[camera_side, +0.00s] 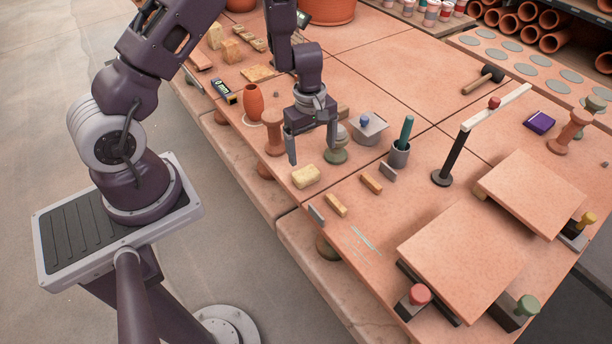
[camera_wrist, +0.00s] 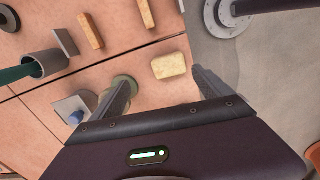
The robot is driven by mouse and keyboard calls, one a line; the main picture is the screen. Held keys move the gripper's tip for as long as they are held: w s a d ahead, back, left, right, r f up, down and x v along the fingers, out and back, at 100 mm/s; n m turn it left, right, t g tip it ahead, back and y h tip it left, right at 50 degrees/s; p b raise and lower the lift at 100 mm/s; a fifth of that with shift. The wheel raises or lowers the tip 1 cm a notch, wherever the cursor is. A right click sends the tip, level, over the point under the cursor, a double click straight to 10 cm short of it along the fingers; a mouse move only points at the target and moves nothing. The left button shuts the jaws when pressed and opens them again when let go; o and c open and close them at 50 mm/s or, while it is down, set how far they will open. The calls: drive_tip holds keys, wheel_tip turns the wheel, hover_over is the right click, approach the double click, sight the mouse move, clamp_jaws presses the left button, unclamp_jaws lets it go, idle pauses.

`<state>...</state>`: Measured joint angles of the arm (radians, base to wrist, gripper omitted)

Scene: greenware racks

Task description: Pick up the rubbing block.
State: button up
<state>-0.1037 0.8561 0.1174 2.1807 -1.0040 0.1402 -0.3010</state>
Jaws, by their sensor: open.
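My gripper (camera_side: 312,150) points down over the table with its jaws apart and nothing between them; both fingers also show in the wrist view (camera_wrist: 165,84). A pale yellow block (camera_side: 306,176) with rounded edges lies flat on the tiles, close to the fingers and apart from them; it is just beyond the fingertips in the wrist view (camera_wrist: 168,66). A grey block with a blue knob (camera_side: 369,130) stands to the right of the gripper; the left finger partly covers it in the wrist view (camera_wrist: 76,107). I cannot tell for certain which one is the rubbing block.
A round green piece (camera_side: 336,156) stands close beside the right finger. A grey cup with a green handle (camera_side: 400,155), narrow wooden bars (camera_side: 371,182) and a terracotta spool (camera_side: 273,134) stand nearby. The table edge is close on the left.

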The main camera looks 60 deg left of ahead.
sight(306, 172)
drive_tip(key=shift+n+g, duration=0.3)
drive_tip(key=f, duration=0.3)
drive_tip(key=s+f, duration=0.1)
drive_tip(key=f, duration=0.5)
drive_tip(key=shift+s+a+f, duration=0.15)
drive_tip(key=shift+a+f, duration=0.05)
drive_tip(key=shift+a, duration=0.2)
drive_tip(key=c, duration=1.6)
wheel_tip(306, 172, up, 10)
drive_tip(key=shift+r, duration=0.1)
